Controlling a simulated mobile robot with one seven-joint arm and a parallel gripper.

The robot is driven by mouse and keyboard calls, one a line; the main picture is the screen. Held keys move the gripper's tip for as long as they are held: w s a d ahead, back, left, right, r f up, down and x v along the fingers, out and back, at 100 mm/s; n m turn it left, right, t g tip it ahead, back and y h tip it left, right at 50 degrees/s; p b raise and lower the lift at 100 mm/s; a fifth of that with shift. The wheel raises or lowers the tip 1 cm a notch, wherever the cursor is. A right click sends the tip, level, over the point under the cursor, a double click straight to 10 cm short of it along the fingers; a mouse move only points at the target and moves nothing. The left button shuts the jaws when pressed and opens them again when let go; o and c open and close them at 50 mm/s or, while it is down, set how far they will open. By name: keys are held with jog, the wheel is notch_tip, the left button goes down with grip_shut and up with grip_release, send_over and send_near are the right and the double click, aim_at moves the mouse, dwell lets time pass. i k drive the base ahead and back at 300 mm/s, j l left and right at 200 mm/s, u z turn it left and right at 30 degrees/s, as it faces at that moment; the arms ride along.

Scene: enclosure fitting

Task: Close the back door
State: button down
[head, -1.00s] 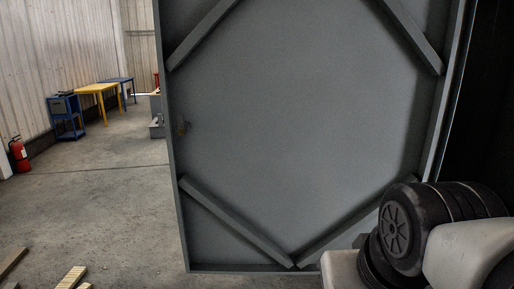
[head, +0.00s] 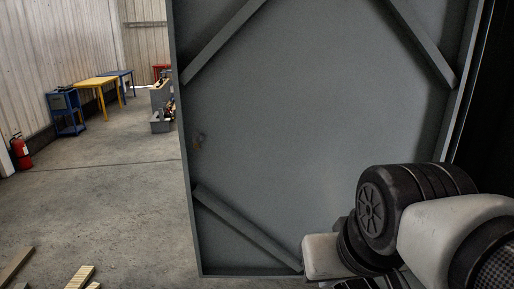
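The back door (head: 310,120) is a large grey metal panel with diagonal braces, standing open and filling the middle and right of the head view. The hinge side seems to be at the right, by a dark area. My arm, with black and white links, is in front of the door's lower right. My gripper is not clearly visible; only arm links show, and whether the arm touches the door cannot be told.
A red fire extinguisher (head: 20,151), a blue cart (head: 67,112), a yellow table (head: 97,83) and a blue table (head: 121,76) stand along the left wall. Wooden pallet pieces (head: 80,277) lie at the lower left. The concrete floor (head: 110,200) between is open.

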aim_at(290, 103)
jog(key=i+j+u, duration=0.3)
jog(key=j+u, duration=0.15)
jog(key=i+j+u, duration=0.4)
jog(key=i+j, duration=0.25)
jog(key=i, duration=0.15)
jog(key=i+j+u, duration=0.1)
jog(key=i+j, duration=0.15)
jog(key=i, duration=0.15)
jog(key=i+j, duration=0.2)
jog(key=i, duration=0.2)
jog(key=i+z, duration=0.15)
jog(key=z, duration=0.25)
jog(key=i+j+z, duration=0.1)
jog(key=z, duration=0.3)
jog(key=i+j+z, duration=0.1)
jog(key=z, duration=0.3)
jog(key=i+j+z, duration=0.1)
jog(key=z, duration=0.3)
jog(key=i+j+z, duration=0.1)
jog(key=z, duration=0.4)
jog(key=i+j+z, duration=0.1)
jog(key=j+z, duration=0.2)
jog(key=z, duration=0.2)
jog(key=j+z, duration=0.2)
jog(key=z, duration=0.3)
jog(key=i+j+z, duration=0.1)
jog(key=j+z, duration=0.9)
jog(key=j+u, duration=0.2)
jog(key=u, duration=0.15)
